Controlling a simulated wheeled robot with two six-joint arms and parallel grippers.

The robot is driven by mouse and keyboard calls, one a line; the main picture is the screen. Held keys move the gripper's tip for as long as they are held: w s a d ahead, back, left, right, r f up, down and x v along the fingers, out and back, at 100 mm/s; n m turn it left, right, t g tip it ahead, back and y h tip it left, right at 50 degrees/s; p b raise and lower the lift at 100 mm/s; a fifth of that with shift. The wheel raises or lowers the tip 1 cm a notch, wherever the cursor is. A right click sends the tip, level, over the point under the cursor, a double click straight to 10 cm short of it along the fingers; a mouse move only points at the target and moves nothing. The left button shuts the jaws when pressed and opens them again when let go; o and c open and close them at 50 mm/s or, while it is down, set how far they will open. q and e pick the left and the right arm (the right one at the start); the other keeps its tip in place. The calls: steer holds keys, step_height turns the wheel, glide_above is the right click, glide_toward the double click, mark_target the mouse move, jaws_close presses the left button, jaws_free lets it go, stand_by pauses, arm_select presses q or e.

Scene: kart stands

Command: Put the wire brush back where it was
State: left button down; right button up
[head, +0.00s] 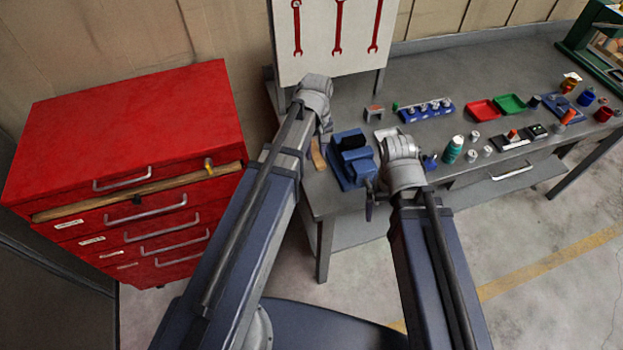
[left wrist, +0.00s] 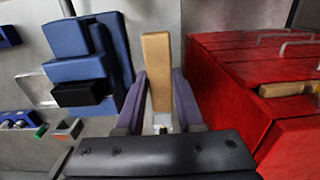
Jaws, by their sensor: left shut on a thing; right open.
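A light wooden block-like piece, likely the wire brush's handle (left wrist: 157,72), stands between the two fingers of my left gripper (left wrist: 159,88) in the left wrist view. The gripper is shut on it. In the head view the wood (head: 318,156) shows just below my left wrist, by the bench's left end; my left gripper (head: 321,135) is mostly hidden by the wrist. The bristles cannot be made out. My right gripper (head: 402,170) is over the bench's front edge, right of the blue vise, open and largely hidden under its wrist.
The blue vise (head: 347,176) is close right of the held wood. The red tool cabinet (head: 135,125) stands left, with a long wooden strip (head: 130,192) along its front. The grey bench (head: 440,80) carries red and green trays, a blue socket rack (head: 425,110) and small parts.

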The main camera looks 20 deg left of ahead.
arm_select(q)
step_height(320, 180, down, 6)
steer(key=b, duration=0.5)
steer(key=shift+b, duration=0.35)
step_height(320, 180, down, 4)
steer(key=b, duration=0.3)
steer(key=shift+r+b, duration=0.15)
steer(key=shift+b, duration=0.15)
steer(key=c, duration=0.5)
jaws_free()
